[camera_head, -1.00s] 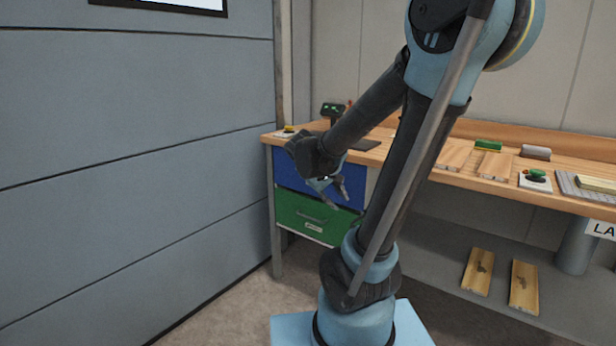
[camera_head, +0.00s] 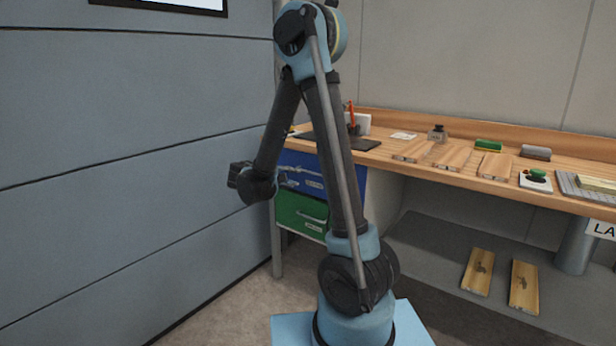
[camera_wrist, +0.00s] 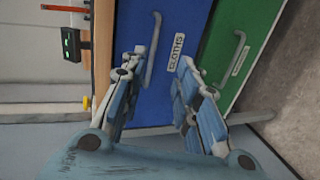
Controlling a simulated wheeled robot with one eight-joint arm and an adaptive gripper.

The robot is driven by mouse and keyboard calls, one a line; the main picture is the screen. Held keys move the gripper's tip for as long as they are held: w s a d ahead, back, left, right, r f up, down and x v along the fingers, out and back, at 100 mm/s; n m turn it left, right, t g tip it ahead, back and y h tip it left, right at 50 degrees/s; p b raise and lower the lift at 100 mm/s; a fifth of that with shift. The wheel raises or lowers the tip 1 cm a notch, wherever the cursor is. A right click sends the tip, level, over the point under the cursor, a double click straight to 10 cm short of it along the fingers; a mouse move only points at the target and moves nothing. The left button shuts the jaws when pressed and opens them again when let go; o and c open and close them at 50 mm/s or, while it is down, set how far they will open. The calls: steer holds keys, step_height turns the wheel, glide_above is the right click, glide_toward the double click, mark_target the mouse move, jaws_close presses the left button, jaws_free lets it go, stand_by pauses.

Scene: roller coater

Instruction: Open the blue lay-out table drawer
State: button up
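The blue drawer (camera_head: 318,166) is the upper drawer under the left end of the lay-out table (camera_head: 400,165). It looks flush with the green drawer below. In the wrist view the blue drawer front (camera_wrist: 187,20) carries a grey bar handle (camera_wrist: 155,40) and a label reading CLOTHS (camera_wrist: 176,52). My gripper (camera_head: 292,177) is in front of the blue drawer. In the wrist view my gripper (camera_wrist: 161,62) is open, with the handle between its fingertips in the picture, nearer the left finger. I cannot tell whether a finger touches it.
A green drawer (camera_head: 290,209) with its own handle is directly below. A grey panelled wall (camera_head: 130,190) stands close on the left. The tabletop holds a dark mat (camera_head: 365,144), wooden pieces (camera_head: 452,155) and a green button (camera_head: 537,175). Wooden boards (camera_head: 478,272) lie on the lower shelf.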

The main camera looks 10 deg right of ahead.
steer(key=w+d+f, duration=0.2)
steer(key=w+d, duration=0.2)
steer(key=w, duration=0.2)
steer(key=w+d+f+t, duration=0.1)
steer(key=w+d+f, duration=0.1)
steer(key=w+d, duration=0.3)
steer(key=shift+w+n, duration=0.3)
steer(key=shift+w, duration=0.95)
steer(key=shift+f, duration=0.1)
jaws_close()
